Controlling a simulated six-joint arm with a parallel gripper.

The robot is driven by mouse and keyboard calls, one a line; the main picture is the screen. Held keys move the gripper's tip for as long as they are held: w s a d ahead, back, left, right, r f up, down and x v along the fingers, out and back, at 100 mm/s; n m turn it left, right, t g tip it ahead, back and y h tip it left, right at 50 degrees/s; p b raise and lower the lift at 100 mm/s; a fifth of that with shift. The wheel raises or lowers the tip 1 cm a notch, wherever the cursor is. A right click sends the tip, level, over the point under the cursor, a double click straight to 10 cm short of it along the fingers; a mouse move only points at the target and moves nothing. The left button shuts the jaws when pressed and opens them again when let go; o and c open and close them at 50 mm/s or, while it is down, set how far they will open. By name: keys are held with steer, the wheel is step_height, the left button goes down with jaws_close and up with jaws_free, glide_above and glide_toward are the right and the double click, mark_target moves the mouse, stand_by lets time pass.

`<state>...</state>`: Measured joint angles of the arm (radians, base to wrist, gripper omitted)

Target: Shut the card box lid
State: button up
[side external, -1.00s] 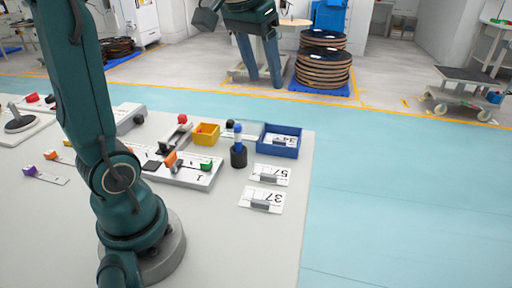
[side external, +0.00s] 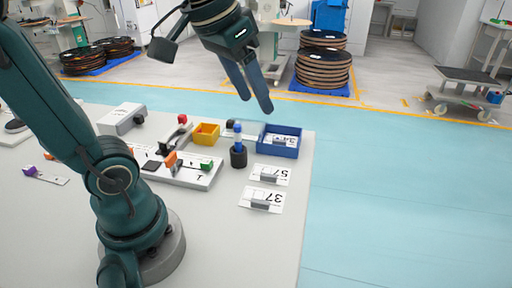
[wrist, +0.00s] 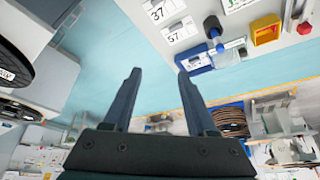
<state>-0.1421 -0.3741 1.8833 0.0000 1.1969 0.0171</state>
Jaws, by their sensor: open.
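The card box is an open blue box (side external: 265,149) at the back right corner of the table, with a white card marked 34 in it. A pale, clear-looking panel (side external: 247,128) stands out at its left side; I cannot tell for sure that it is the lid. My gripper (side external: 256,104) is open and empty, in the air above and behind the box, fingers pointing down. In the wrist view the blue box (wrist: 197,62) lies beyond my right fingertip, and the panel (wrist: 232,45) is beside it. My gripper (wrist: 160,72) touches nothing there.
A blue-topped tool in a black holder (side external: 238,157) stands just left of the box. A yellow bin (side external: 206,134) is farther left, behind a board with sliders (side external: 185,172). Cards marked 57 (side external: 270,175) and 37 (side external: 262,199) lie in front. The table's right edge is close.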

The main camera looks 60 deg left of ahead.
steer(key=n+g, duration=0.5)
steer(key=n, duration=0.3)
glide_above(230, 121)
steer(key=shift+h, duration=0.3)
step_height(230, 121, down, 14)
steer(key=shift+f, duration=2.5)
jaws_close()
